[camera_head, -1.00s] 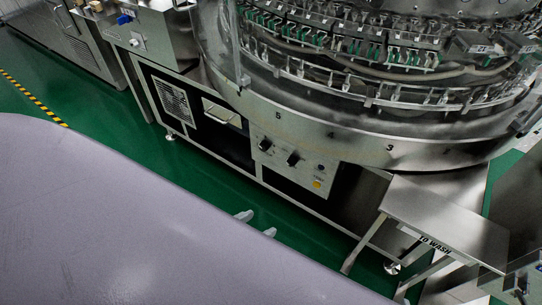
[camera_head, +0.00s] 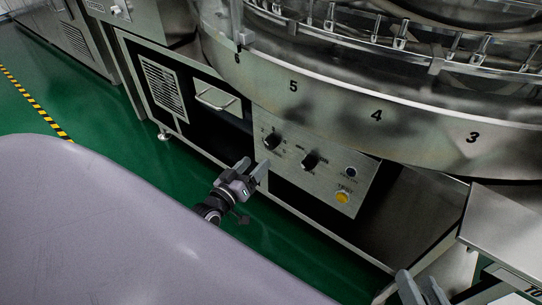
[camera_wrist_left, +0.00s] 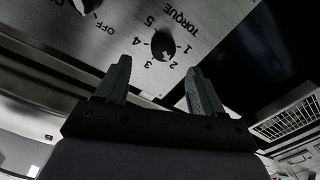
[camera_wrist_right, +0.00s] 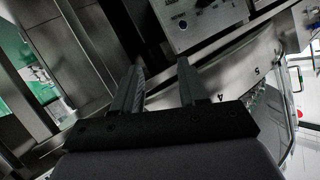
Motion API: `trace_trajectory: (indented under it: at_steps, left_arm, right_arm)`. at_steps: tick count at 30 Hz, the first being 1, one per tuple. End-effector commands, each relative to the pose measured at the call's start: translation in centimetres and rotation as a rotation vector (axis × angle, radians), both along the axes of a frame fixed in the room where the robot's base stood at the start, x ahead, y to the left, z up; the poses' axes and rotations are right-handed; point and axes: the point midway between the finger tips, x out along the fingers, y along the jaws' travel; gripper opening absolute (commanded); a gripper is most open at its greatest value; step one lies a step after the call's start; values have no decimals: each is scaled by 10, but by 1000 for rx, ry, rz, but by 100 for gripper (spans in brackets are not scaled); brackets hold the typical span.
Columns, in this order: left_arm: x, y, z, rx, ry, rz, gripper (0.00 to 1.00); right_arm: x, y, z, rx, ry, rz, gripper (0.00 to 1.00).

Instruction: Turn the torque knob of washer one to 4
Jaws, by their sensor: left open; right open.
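The torque knob (camera_wrist_left: 164,44) is black, with numbers around it and the word TORQUE printed beside it in the left wrist view. A pale mark shows on the knob, but I cannot tell exactly which number it points to. In the head view it is the left black knob (camera_head: 271,141) on the washer's control panel (camera_head: 332,181). My left gripper (camera_head: 256,169) is open and empty, just below and in front of this knob. In the left wrist view the knob appears beyond the gap between the fingertips (camera_wrist_left: 157,75). My right gripper (camera_head: 422,287) is open and empty, low at the right.
A second black knob (camera_head: 310,160), marked OFF, sits to the right on the panel, with a yellow button (camera_head: 343,196) further right. A handle (camera_head: 216,98) and vent (camera_head: 164,88) lie to the left. A metal table (camera_head: 507,225) stands at the right.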

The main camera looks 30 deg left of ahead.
Motion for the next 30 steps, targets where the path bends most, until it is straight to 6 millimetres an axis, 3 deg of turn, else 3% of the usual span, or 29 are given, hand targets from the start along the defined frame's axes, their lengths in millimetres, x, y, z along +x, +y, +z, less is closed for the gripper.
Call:
trace_trajectory:
  at_steps: [9, 18, 30]
  left_arm:
    - [29, 5, -4, -5, -15, 12, 68]
    - [66, 5, -4, -6, -12, 12, 68]
    - [74, 5, -2, -5, -10, 11, 68]
  right_arm:
    - [2, 9, -5, 51, -4, 21, 43]
    - [0, -2, -7, -7, -72, 3, 43]
    - [0, -5, -4, -24, -95, -4, 43]
